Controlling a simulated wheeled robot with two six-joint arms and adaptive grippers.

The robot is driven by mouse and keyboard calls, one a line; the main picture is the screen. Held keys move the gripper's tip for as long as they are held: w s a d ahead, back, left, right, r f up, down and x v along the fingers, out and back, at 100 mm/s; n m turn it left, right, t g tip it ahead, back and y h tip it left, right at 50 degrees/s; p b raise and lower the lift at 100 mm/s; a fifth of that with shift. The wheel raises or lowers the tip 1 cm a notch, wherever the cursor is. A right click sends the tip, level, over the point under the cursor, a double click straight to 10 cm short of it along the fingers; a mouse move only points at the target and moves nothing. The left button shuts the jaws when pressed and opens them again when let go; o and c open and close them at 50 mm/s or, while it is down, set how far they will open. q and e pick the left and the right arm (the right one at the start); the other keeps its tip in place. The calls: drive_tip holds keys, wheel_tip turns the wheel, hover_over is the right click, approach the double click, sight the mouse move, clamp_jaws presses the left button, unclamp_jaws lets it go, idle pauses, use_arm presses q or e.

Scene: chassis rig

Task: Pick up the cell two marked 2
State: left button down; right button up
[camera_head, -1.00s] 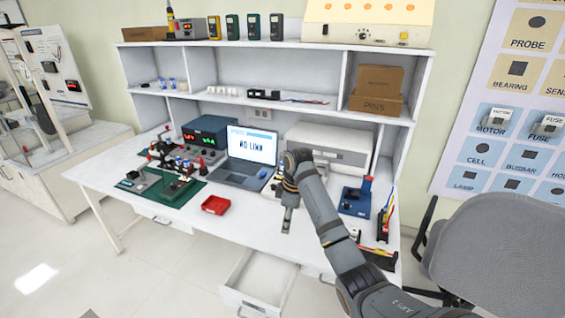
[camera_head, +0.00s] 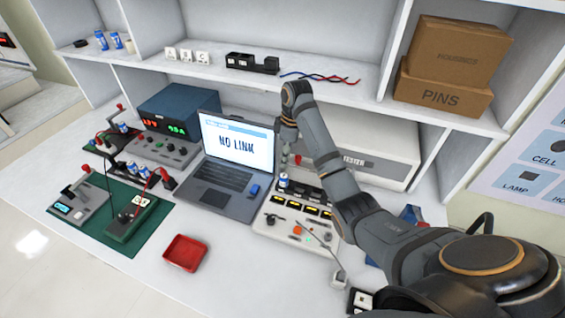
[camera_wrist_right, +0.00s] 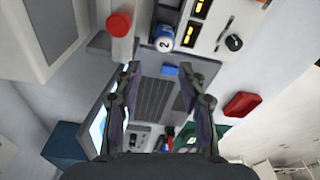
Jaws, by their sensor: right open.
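Cell two (camera_wrist_right: 165,41), a blue and white cylinder with a "2" on it, shows at the top of the right wrist view. It appears to be the blue and white cell (camera_head: 283,181) at the back left of the grey tester panel (camera_head: 262,222) in the head view. My right gripper (camera_wrist_right: 158,76) is open and empty, its fingertips apart from the cell. In the head view my right gripper (camera_head: 287,145) hangs above the gap between laptop and tester, partly hidden by its own arm. My left gripper is not in view.
The laptop (camera_head: 236,145) reading "NO LINK" stands left of the panel. A red-topped post (camera_wrist_right: 119,24) is beside the cell. A red tray (camera_head: 185,252) lies in front on clear table. The shelf (camera_head: 330,92) overhangs behind. Other cells (camera_head: 116,40) stand on the shelf at left.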

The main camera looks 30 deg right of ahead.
sight(284, 176)
drive_tip(key=shift+s+a+f, duration=0.1)
drive_tip(key=shift+s+f, duration=0.3)
drive_tip(key=shift+f, duration=0.35)
wheel_tip(284, 176, down, 3)
drive_tip(key=shift+w+a+r, duration=0.15)
drive_tip(key=shift+r, duration=0.05)
drive_tip(key=shift+w+f, duration=0.2)
drive_tip(key=shift+f, duration=0.25)
drive_tip(key=shift+f+p, duration=0.2)
drive_tip(key=shift+p, duration=0.15)
drive_tip(key=f, duration=0.4)
drive_tip(key=shift+s+a+p, duration=0.15)
drive_tip(key=shift+s+p, duration=0.1)
drive_tip(key=shift+p, duration=0.1)
drive_tip(key=shift+w+f, duration=0.1)
drive_tip(key=shift+f, duration=0.3)
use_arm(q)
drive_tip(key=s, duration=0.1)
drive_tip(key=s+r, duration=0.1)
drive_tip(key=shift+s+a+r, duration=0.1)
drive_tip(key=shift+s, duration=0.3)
use_arm(e)
clamp_jaws()
